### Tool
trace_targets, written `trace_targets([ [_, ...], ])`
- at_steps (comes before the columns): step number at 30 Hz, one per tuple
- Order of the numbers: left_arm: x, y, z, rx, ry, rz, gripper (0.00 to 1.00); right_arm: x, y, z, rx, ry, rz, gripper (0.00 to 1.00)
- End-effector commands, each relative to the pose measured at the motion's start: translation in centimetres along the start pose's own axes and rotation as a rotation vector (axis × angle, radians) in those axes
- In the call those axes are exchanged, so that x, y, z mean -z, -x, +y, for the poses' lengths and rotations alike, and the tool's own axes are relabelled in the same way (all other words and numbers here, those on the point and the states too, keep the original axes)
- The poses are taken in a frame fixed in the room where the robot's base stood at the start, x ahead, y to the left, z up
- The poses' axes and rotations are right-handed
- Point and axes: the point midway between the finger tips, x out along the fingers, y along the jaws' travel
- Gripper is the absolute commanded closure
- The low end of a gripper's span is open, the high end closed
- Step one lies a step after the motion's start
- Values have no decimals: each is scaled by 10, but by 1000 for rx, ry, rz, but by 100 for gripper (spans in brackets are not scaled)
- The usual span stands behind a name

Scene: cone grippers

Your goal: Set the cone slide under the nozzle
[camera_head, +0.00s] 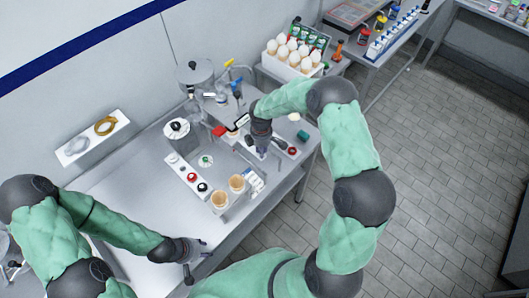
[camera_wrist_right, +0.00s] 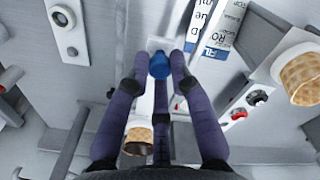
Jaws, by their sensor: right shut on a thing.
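My right gripper (camera_wrist_right: 160,70) is shut on a blue knob (camera_wrist_right: 159,65), with its fingers around it. The knob sits at the end of a pale metal strip, which I take to be the cone slide. A waffle cone (camera_wrist_right: 138,140) shows partly behind the fingers; I cannot tell whether the slide carries it. In the head view my right gripper (camera_head: 262,148) is low over the bench's right part, and it hides the knob. The nozzle cannot be made out. My left gripper (camera_head: 197,254) is open and empty near the bench's front edge.
Two waffle cones (camera_head: 219,200) stand in a holder near the bench front.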

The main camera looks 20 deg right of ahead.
Motion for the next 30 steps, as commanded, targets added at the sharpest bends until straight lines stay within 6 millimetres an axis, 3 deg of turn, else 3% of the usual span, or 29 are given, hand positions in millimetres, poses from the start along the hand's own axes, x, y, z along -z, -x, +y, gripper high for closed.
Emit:
trace_targets([
  [3, 0, 0, 0, 0, 0, 0, 60, 0, 0, 0, -1, -1, 0, 100],
  [4, 0, 0, 0, 0, 0, 0, 60, 0, 0, 0, -1, -1, 0, 69],
  [6, 0, 0, 0, 0, 0, 0, 60, 0, 0, 0, -1, -1, 0, 54],
  [19, 0, 0, 0, 0, 0, 0, 60, 0, 7, 0, -2, -1, 0, 54],
  [30, 0, 0, 0, 0, 0, 0, 60, 0, 73, 1, -3, -1, 1, 54],
])
